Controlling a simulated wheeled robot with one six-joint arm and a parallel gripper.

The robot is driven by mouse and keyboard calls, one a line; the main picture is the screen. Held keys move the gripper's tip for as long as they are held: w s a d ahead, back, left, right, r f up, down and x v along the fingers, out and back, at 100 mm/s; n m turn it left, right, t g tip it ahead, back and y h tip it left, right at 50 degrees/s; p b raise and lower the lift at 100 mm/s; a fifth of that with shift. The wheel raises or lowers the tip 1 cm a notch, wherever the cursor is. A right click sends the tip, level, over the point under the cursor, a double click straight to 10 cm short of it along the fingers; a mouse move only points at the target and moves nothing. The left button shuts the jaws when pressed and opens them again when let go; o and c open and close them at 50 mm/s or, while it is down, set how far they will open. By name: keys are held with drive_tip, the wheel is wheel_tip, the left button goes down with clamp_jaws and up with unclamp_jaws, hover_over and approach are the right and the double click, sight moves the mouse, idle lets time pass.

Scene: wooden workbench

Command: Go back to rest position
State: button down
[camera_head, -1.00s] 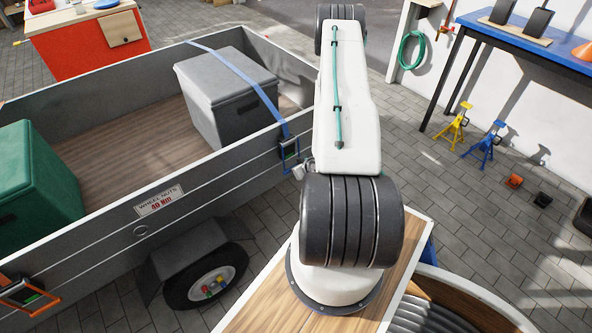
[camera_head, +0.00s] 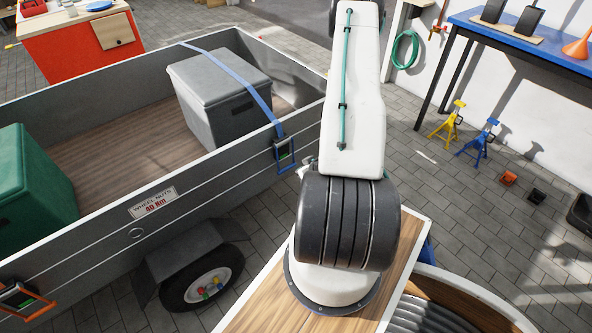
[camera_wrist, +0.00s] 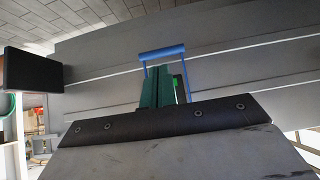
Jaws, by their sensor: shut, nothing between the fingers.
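My gripper (camera_wrist: 160,76) shows in the wrist view as dark green fingers, shut and empty, beyond a dark bar and grey plate. A blue ratchet handle (camera_wrist: 162,53) stands just past the fingertips against the trailer's grey side; I cannot tell the exact gap. In the camera_head view, the ratchet buckle (camera_head: 285,154) hangs on the trailer's side at the end of a blue strap (camera_head: 238,78). My white arm reaches up and away there, and its far end leaves the top edge. My gripper cannot be made out in that view.
The trailer (camera_head: 95,237) holds a grey box (camera_head: 222,108) under the strap and a green box (camera_head: 38,185). A blue-topped bench (camera_head: 530,45), a yellow stand (camera_head: 448,124) and a blue stand (camera_head: 480,140) are at right.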

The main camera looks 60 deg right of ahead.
drive_tip(key=shift+s+f+v, duration=0.1)
drive_tip(key=shift+v, duration=1.2)
drive_tip(key=shift+s+f+v, duration=0.15)
drive_tip(key=shift+v, duration=1.2)
drive_tip(key=shift+a, duration=0.1)
drive_tip(key=s+a+m+g+y, duration=0.2)
drive_tip(key=s+a+g, duration=0.1)
drive_tip(key=s+g, duration=0.45)
drive_tip(key=w+a+r+g, duration=0.1)
drive_tip(key=a+r, duration=0.3)
drive_tip(key=r, duration=0.5)
drive_tip(key=w+a+r+g, duration=0.1)
drive_tip(key=a+r+g, duration=0.15)
drive_tip(key=r, duration=0.75)
drive_tip(key=w+a+r+g, duration=0.1)
drive_tip(key=a+r, duration=0.4)
drive_tip(key=r, duration=0.4)
drive_tip(key=s+a+r+n+t, duration=0.3)
drive_tip(key=a+r+n+t, duration=0.1)
drive_tip(key=a+r, duration=1.5)
drive_tip(key=shift+s+a+r+n+t+y, duration=0.2)
drive_tip(key=shift+s+a+n+t+y, duration=0.1)
drive_tip(key=shift+a+n, duration=0.3)
